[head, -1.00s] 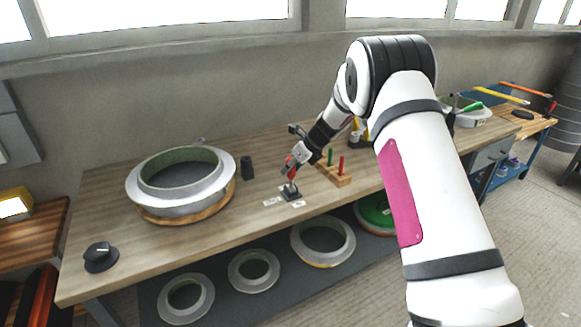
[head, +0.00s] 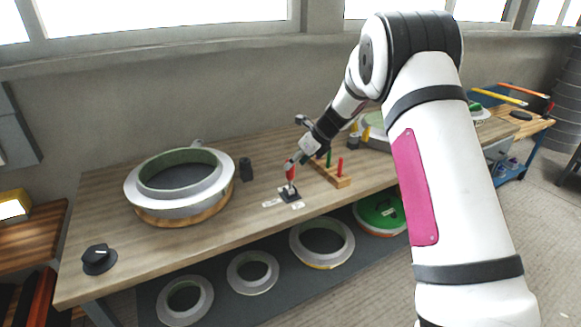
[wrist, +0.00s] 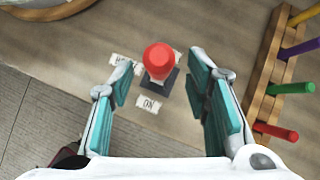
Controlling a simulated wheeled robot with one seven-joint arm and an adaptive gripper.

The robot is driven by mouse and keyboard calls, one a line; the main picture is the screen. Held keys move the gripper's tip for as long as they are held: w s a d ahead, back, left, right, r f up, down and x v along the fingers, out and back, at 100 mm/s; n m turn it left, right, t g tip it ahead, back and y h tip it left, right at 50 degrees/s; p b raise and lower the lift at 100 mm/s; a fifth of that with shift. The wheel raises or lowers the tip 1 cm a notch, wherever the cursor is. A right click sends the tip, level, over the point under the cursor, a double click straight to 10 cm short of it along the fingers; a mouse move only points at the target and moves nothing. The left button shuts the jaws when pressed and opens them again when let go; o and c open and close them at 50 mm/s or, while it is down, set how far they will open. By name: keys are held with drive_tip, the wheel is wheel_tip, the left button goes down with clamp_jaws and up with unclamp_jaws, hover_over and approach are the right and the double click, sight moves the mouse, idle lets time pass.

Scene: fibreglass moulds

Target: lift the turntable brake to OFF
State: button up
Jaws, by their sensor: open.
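The turntable brake is a lever with a red knob (head: 291,173) on a small dark base (head: 289,194), at the front of the wooden bench. In the wrist view the red knob (wrist: 158,60) stands up towards the camera, hiding much of its base. An ON label (wrist: 149,104) lies beside the base; another label (wrist: 122,61) is partly hidden. My gripper (wrist: 160,84) is open, with one teal-padded finger on each side of the knob and visible gaps to it. In the head view my gripper (head: 291,163) is right at the top of the knob; contact cannot be told.
A round mould (head: 180,183) on a wooden turntable (head: 190,216) stands to the left. A peg rack (head: 332,174) with coloured pegs is close on the right. A black cylinder (head: 246,169) and black knob (head: 99,259) are on the bench. Ring moulds lie below.

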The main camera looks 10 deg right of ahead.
drive_tip(key=v, duration=0.7)
drive_tip(key=s+a+r+n+g+p, duration=0.1)
drive_tip(key=s+a+r+n, duration=0.2)
drive_tip(key=s+r+n, duration=0.6)
drive_tip(key=s+a+r+n, duration=0.35)
drive_tip(key=s+r, duration=0.25)
drive_tip(key=s, duration=0.7)
drive_tip(key=s+d+n+h, duration=0.1)
drive_tip(key=s+n+h, duration=0.1)
drive_tip(key=s+n, duration=0.6)
drive_tip(key=s+d+f+n+h+p, duration=0.1)
drive_tip(key=s+n, duration=0.7)
drive_tip(key=s, duration=1)
drive_tip(key=shift+s+d+f+h, duration=0.2)
drive_tip(key=shift+s+d+h, duration=0.1)
drive_tip(key=shift+d+h, duration=0.35)
